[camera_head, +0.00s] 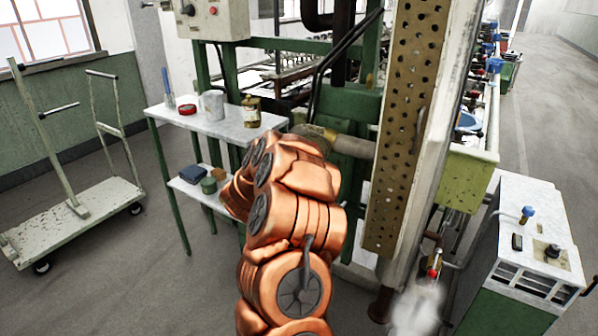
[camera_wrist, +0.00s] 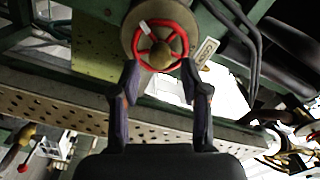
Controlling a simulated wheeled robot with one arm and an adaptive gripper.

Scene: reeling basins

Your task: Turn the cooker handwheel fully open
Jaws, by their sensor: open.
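The cooker handwheel (camera_wrist: 183,32) is a red ring with spokes and a tan hub, with a pale tag or mark on its upper left. It shows at the top middle of the wrist view. My gripper (camera_wrist: 160,72) is open, its two dark fingers pointing at the wheel's lower rim, one tip near each lower side. Nothing shows between the fingers, and I cannot tell whether the tips touch the rim. In the head view my copper-coloured arm covers the wheel and gripper.
A tall perforated metal panel (camera_head: 405,110) stands right of my arm. A white shelf table (camera_head: 178,113) with a tin (camera_head: 251,110) and jars is on the left. A trolley (camera_head: 60,225) stands farther left. A white-topped cabinet (camera_head: 530,225) is at right, near rising steam.

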